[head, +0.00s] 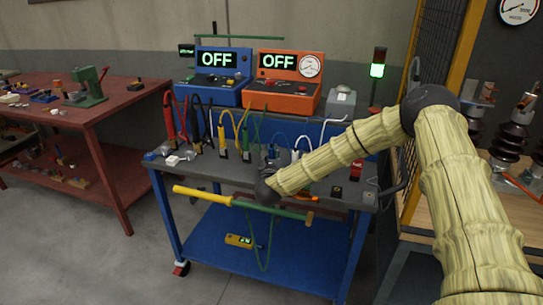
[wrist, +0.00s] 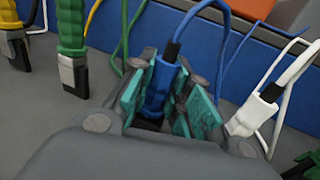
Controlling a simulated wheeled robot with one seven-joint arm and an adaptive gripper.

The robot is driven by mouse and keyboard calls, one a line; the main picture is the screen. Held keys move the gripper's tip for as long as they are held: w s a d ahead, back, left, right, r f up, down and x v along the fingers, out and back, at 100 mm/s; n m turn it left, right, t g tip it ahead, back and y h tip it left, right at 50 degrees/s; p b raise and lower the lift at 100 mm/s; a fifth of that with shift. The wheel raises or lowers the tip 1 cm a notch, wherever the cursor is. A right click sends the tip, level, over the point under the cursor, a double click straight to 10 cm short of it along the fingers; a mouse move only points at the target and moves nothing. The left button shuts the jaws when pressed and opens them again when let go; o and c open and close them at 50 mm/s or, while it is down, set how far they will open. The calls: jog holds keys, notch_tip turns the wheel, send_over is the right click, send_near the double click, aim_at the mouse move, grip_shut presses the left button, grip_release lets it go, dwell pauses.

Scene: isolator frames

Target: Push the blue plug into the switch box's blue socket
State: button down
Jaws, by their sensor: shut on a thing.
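In the wrist view, the blue plug (wrist: 158,88) with its blue cable stands between the teal pads of my gripper (wrist: 168,100). My gripper is shut on it. In the head view, my gripper (head: 269,163) is low over the front middle of the grey bench top, and the plug is mostly hidden there. I cannot make out the switch box's blue socket in either view, nor whether the plug touches anything below.
Green (wrist: 72,40) and white (wrist: 252,110) plugs with cables stand either side of my gripper. Behind are a blue box (head: 220,92) and an orange box (head: 282,98), both reading OFF. A yellow-green pole (head: 243,203) lies along the front edge of the bench (head: 225,175).

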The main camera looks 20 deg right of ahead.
aim_at(272, 148)
jog(key=shift+r, duration=0.1)
jog(key=shift+r, duration=0.25)
jog(key=r, duration=0.2)
jog(key=r+b, duration=0.1)
jog(key=shift+s, duration=0.25)
jog(key=d+r+b+v, duration=0.1)
jog(key=d+v, duration=0.1)
jog(key=v, duration=1.3)
jog(key=shift+s+r+b, duration=0.2)
jog(key=shift+s+b, duration=0.1)
jog(key=shift+s, duration=0.25)
jog(key=shift+a+f, duration=0.1)
